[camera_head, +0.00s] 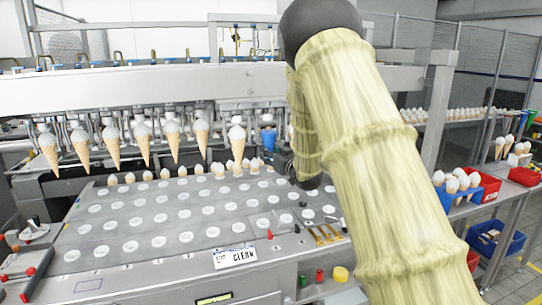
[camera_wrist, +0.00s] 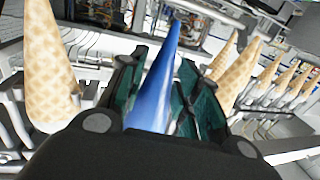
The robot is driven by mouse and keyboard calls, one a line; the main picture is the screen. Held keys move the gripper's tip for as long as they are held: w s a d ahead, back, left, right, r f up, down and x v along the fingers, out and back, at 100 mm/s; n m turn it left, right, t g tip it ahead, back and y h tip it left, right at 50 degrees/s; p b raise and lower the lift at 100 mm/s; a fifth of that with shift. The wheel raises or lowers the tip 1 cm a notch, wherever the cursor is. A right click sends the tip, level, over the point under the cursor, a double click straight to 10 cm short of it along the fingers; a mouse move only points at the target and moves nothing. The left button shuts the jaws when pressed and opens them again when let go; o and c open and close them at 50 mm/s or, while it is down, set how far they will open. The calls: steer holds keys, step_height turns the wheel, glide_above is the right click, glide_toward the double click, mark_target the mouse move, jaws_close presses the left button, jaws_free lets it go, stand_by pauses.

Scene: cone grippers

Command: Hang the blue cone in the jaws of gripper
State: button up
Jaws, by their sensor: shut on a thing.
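The blue cone (camera_wrist: 156,88) shows in the wrist view, between the teal fingers of my gripper (camera_wrist: 160,72). My gripper is shut on it, and its narrow tip points away from the wrist. In the head view, a row of waffle cones (camera_head: 112,142) hangs point down from the machine's metal jaws. My arm hides my gripper there. A small blue shape (camera_head: 268,139) shows beside my arm; I cannot tell if it is the cone.
Below the hanging row is a metal tray plate (camera_head: 130,247) with several round white-rimmed holes, some cones along its back edge. A "CLEAN" sign (camera_head: 234,256) lies at its front. On the right, a side table holds red bins (camera_head: 487,186) and more cones (camera_head: 455,182).

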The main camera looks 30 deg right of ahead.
steer(key=shift+w+d, duration=0.2)
steer(key=shift+w, duration=0.5)
steer(key=shift+f+b, duration=0.5)
steer(key=shift+f, duration=0.05)
stand_by(1.9)
steer(key=o, duration=1.3)
steer(key=shift+c, duration=0.2)
steer(key=shift+s, duration=0.1)
steer(key=s+a, duration=0.2)
steer(key=s, duration=0.6)
steer(key=shift+s+b, duration=0.3)
steer(key=shift+b, duration=0.1)
stand_by(1.0)
